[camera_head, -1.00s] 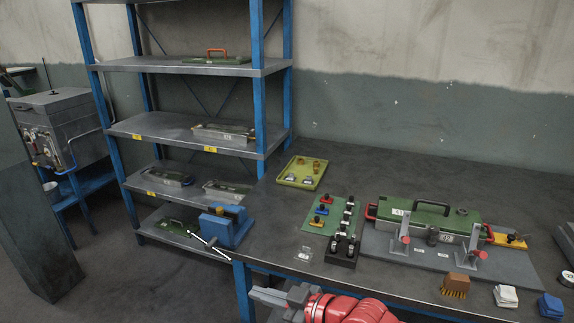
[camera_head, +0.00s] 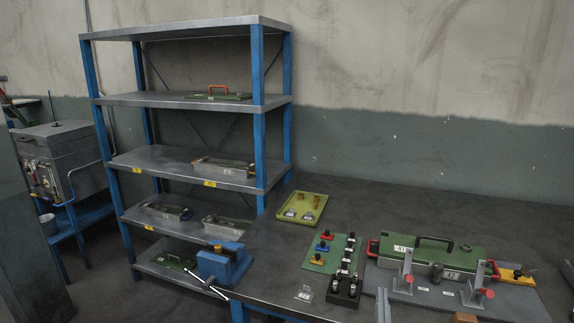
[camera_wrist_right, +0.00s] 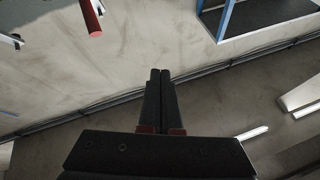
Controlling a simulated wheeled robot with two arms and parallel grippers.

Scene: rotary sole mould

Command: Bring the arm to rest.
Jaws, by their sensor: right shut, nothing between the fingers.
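My right gripper (camera_head: 383,306) shows at the bottom edge of the head view as a narrow grey upright piece, in front of the workbench and left of the mould fixture. In the right wrist view my right gripper (camera_wrist_right: 160,76) has its two dark fingers side by side and touching, with nothing between them. The fingers point at a bare grey concrete-like surface. Most of my right arm is below the head view. My left gripper is in neither view.
The workbench (camera_head: 430,207) carries a green mould (camera_head: 430,251) in a fixture, a yellow-green tray (camera_head: 302,209), a green mat (camera_head: 320,262) with knobs and a black block (camera_head: 343,292). A blue vise (camera_head: 222,264) sits at its left corner. A blue-framed shelf (camera_head: 192,99) stands behind.

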